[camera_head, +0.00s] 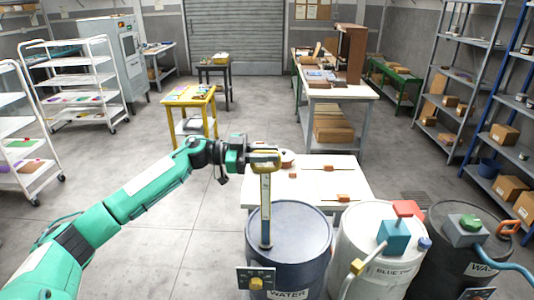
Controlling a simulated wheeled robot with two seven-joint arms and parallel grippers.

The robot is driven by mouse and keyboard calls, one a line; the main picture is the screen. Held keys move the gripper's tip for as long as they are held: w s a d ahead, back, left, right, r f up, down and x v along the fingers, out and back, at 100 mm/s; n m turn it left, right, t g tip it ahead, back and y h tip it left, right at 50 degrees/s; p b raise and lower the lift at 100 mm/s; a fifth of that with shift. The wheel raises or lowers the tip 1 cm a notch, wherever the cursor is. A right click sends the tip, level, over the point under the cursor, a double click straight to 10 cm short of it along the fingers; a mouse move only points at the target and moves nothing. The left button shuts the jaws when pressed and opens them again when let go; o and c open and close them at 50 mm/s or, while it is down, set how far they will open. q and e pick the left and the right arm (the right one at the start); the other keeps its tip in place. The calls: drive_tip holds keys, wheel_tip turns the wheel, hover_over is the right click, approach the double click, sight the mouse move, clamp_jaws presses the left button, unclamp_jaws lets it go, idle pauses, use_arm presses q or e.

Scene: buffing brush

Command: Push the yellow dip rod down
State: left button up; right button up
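The yellow dip rod (266,200) stands upright out of the lid of the dark blue water barrel (288,245). A long part of it shows above the lid, with a yellow handle at its top and a pale strip along its shaft. My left gripper (264,157) is at the handle, at the top of the rod. The fingers overlap the handle, and I cannot tell whether they are shut on it. The rod's lower end is hidden inside the barrel. My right gripper is not in view.
A white barrel (355,273) with a blue box and a red part on top stands right of the water barrel. A black barrel (430,265) with a blue hose is farther right. A white table (343,178) with small orange items is behind. Open floor lies left.

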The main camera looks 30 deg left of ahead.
sight(267, 231)
use_arm(q)
clamp_jaws()
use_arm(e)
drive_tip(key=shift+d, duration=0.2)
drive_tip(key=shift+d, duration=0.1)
